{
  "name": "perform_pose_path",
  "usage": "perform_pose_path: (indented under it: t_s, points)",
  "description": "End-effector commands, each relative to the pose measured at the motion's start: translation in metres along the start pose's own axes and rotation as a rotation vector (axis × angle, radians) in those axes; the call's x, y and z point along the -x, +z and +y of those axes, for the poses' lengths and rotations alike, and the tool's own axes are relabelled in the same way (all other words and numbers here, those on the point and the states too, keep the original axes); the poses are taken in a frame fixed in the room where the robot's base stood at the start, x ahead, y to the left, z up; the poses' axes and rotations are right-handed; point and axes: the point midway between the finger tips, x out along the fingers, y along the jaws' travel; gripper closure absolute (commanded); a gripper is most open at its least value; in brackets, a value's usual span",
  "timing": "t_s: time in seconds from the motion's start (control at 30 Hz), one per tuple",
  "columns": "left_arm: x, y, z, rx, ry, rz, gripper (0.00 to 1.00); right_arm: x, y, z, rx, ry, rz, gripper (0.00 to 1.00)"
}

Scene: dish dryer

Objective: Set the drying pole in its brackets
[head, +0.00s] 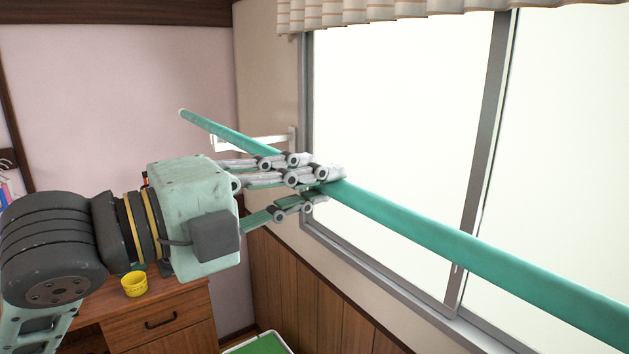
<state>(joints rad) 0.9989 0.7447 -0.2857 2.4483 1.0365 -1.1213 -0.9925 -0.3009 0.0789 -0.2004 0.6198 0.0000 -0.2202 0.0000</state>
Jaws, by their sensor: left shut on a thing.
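The drying pole is a long green rod (450,240). It runs from the upper left, in front of the window, to the lower right edge, where its near end is out of view. Its far end shows at the upper left. My left gripper (325,185) is shut on the pole, nearer its far end, and holds it up in the air, slanted in the picture. A white bracket (262,142) is fixed by the window's left frame. The pole passes in front of it; I cannot tell whether they touch. My right gripper is not in view.
A bright window (400,110) with grey frames fills the right, under a striped curtain (350,12). A wooden desk (175,318) with a yellow cup (135,284) stands at the lower left. A green-topped item (258,346) is low in front. Wood panelling (290,275) lines the wall.

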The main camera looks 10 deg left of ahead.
Motion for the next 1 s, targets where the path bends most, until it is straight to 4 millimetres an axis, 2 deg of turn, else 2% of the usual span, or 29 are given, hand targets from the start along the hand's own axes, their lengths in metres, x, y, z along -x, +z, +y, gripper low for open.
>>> perform_pose_path:
  t_s: [1.0]
  points:
    - [-0.069,-0.001,0.013,0.001,-0.002,0.002,1.0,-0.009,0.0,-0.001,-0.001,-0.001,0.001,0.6]
